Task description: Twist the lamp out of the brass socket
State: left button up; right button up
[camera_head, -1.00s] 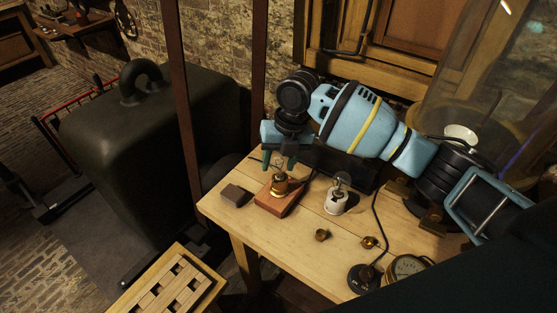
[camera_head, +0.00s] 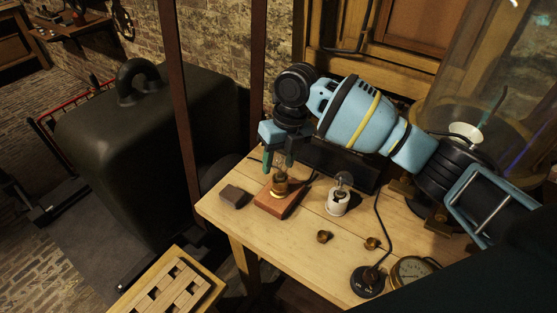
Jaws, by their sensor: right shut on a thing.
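The brass socket (camera_head: 280,186) stands upright on a reddish wooden block (camera_head: 271,204) on the table. My right gripper (camera_head: 279,165) points down just above the socket, with its dark green fingertips on either side of the space over it. It is shut on the lamp, which is small and mostly hidden between the fingers. I cannot tell whether the lamp still touches the socket. A white holder (camera_head: 337,204) with a clear glass bulb (camera_head: 343,180) stands to the right. My left gripper is out of view.
A dark block (camera_head: 235,196) lies left of the wooden block. Two small brass pieces (camera_head: 324,237) (camera_head: 372,243), a black round base (camera_head: 367,281) with a cable and a round gauge (camera_head: 411,270) are nearer the front. The table's (camera_head: 286,234) front-left area is clear.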

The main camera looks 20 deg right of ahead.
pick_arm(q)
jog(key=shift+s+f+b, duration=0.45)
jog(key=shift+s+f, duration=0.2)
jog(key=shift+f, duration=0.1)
pick_arm(e)
jog(key=shift+s+a+f+n+g, duration=0.1)
jog(key=shift+s+n+g, duration=0.05)
jog(key=shift+n, duration=0.55)
jog(key=shift+s+a+n+g, duration=0.1)
jog(key=shift+s+n+g, duration=0.05)
jog(key=shift+n, duration=0.55)
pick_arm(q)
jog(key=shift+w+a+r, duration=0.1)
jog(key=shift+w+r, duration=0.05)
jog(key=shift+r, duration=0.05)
pick_arm(e)
jog(key=shift+r, duration=0.25)
jog(key=shift+w+r, duration=0.1)
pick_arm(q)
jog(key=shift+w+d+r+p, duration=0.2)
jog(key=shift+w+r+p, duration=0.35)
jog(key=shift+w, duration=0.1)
pick_arm(e)
jog(key=shift+w+d+r, duration=0.15)
jog(key=shift+w+r, duration=0.2)
jog(key=shift+r, duration=0.35)
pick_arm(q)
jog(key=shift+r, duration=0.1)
pick_arm(e)
jog(key=shift+r, duration=0.1)
